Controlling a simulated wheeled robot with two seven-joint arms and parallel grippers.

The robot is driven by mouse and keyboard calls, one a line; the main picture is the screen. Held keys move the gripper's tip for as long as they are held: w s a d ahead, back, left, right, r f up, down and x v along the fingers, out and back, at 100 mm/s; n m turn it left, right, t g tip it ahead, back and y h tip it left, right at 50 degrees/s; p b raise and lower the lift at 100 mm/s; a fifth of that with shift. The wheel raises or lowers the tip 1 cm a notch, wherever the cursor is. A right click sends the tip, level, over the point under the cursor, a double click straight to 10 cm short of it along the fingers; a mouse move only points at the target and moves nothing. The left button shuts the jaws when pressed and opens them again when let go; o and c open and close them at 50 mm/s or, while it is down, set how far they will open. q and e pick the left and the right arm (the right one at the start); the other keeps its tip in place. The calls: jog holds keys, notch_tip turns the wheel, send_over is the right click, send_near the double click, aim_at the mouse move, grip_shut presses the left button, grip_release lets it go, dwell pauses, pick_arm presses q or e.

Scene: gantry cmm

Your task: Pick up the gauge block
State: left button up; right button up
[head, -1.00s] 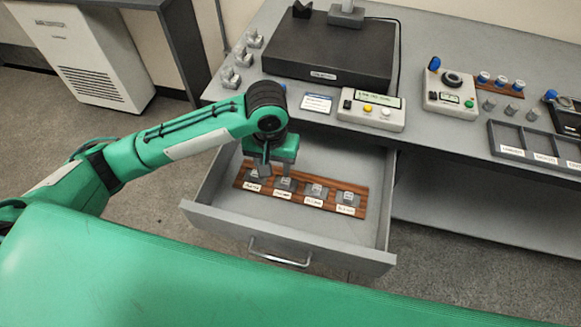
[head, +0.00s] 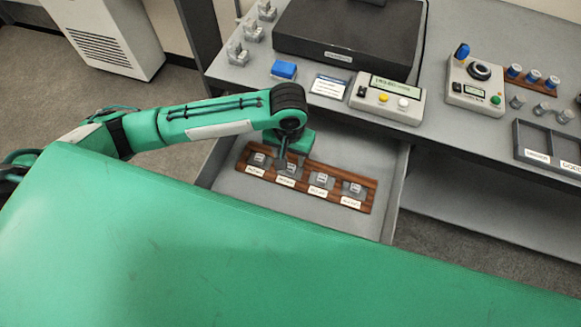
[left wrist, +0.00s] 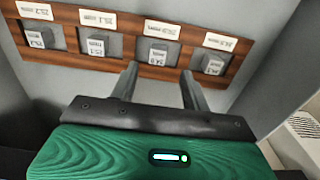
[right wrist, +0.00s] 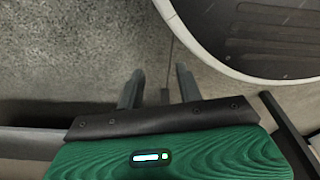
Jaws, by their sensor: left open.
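Several small grey gauge blocks sit in grey seats on a wooden rack (head: 372,195) inside the open drawer (head: 235,192), each with a white label. In the head view, my left gripper (head: 288,158) is above the rack, by the second gauge block from the left (head: 291,168). In the left wrist view, its fingers (left wrist: 158,72) are apart and empty, pointing at that gauge block (left wrist: 158,52); the gap to it is hard to judge. My right gripper (right wrist: 157,80) shows only in its wrist view, fingers apart with nothing between them, over the floor.
On the counter above stand a black slab (head: 347,38), a button box (head: 387,98), a joystick box (head: 475,84) and a divided tray (head: 518,145). A blue block (head: 284,69) lies near the counter's left edge.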

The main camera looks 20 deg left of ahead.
aim_at(290, 167)
pick_arm(q)
notch_tip(290, 167, down, 5)
jog(key=shift+d+f, duration=0.1)
jog(key=shift+d, duration=0.05)
grip_shut()
